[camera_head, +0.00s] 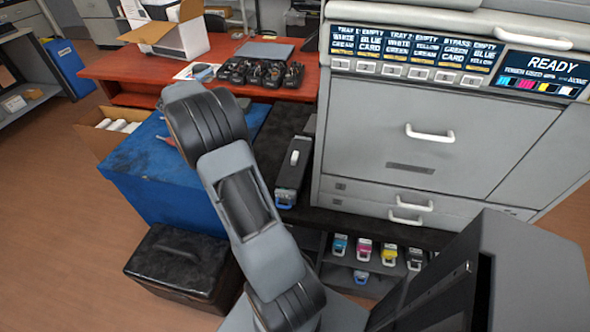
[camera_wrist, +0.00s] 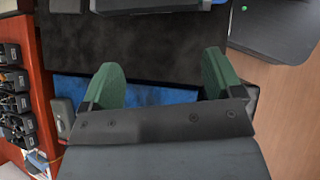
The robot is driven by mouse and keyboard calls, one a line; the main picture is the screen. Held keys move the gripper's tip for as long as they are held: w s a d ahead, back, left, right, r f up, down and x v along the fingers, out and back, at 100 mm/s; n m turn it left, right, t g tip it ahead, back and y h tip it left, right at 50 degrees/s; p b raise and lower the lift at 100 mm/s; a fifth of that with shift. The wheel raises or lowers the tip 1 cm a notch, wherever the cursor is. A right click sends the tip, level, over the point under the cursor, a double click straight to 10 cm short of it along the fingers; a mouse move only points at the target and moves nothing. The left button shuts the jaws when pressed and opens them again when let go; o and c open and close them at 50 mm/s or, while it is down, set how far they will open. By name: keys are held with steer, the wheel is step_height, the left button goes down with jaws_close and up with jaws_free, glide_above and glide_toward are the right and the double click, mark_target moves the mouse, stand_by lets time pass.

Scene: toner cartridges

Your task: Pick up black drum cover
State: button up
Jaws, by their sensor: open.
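A long black unit with a pale handle (camera_head: 293,172) stands beside the grey printer in the head view. A black box with a handle on its lid (camera_head: 180,262) sits on the floor in front of the blue cabinet. I cannot tell which of these, if either, is the black drum cover. My gripper (camera_wrist: 160,77) shows in the wrist view with its two green fingers wide apart and nothing between them. Below it are a dark surface and a blue strip. In the head view my arm hides the gripper.
The red table (camera_head: 120,68) holds several black devices (camera_head: 262,72) and an open white box (camera_head: 165,32). The blue cabinet (camera_head: 150,190) stands at left. The large printer (camera_head: 430,130) blocks the right. Coloured cartridges (camera_head: 364,248) sit on a low shelf. Floor is clear at far left.

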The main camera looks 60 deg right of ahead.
steer(key=s+d+f+g+b, duration=0.1)
steer(key=d+f+g+b, duration=0.15)
steer(key=d+f, duration=0.55)
steer(key=g, duration=0.2)
glide_toward(294, 155)
steer(key=x, duration=0.3)
steer(key=shift+n+t, duration=0.35)
steer(key=shift+n, duration=0.05)
steer(key=shift+x, duration=3.3)
steer(key=shift+s+a+r, duration=0.1)
steer(key=shift+r, duration=0.05)
steer(key=c, duration=1)
